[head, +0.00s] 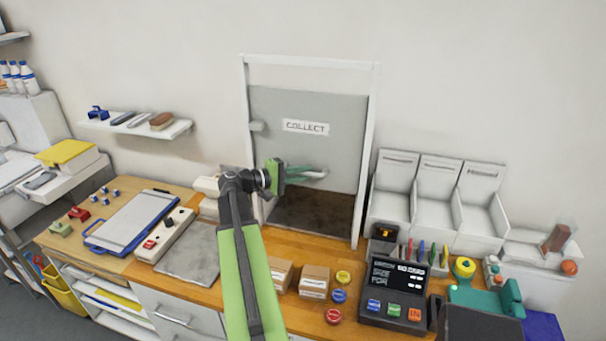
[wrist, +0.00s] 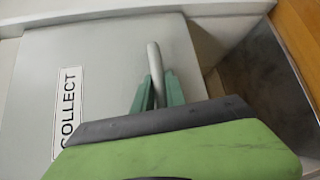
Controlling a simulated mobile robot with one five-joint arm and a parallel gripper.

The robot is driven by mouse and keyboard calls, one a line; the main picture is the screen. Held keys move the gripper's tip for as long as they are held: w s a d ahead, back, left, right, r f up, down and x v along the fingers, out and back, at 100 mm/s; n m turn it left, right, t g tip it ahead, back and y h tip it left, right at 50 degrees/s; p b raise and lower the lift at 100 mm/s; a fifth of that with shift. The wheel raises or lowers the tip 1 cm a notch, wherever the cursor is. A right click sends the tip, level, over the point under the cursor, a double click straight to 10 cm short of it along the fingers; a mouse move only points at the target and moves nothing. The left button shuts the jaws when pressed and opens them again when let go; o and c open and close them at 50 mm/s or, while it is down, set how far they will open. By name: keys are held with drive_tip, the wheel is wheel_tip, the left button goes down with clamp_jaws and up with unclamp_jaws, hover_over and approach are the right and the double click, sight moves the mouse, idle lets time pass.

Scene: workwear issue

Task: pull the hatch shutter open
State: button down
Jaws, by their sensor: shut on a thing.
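The hatch shutter (head: 340,150) is a grey panel with a COLLECT label, set in a white frame (head: 370,95). It stands partly raised, with a dark opening (head: 310,212) below its lower edge. The shutter also fills the left of the wrist view (wrist: 40,65). My gripper (head: 308,171) is at the shutter's lower part. In the wrist view its green fingers (wrist: 156,92) are closed around the grey bar handle (wrist: 154,58). In the head view the gripper hides part of the handle.
A wooden counter (head: 385,277) runs below the hatch. Small cardboard boxes (head: 314,282), coloured round pieces (head: 340,296) and a dark terminal (head: 397,290) stand right of my arm. White bins (head: 433,205) are right of the hatch. A wall shelf (head: 140,127) is at left.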

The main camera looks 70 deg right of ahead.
sight(317, 158)
wheel_tip(317, 158, up, 5)
drive_tip(key=p, duration=0.5)
drive_tip(key=shift+f, duration=0.1)
drive_tip(key=c, duration=1.6)
unclamp_jaws()
drive_tip(key=shift+c, duration=0.2)
drive_tip(key=p+v, duration=0.2)
drive_tip(key=v, duration=1.5)
drive_tip(key=shift+w, duration=0.15)
drive_tip(key=shift+a, duration=0.1)
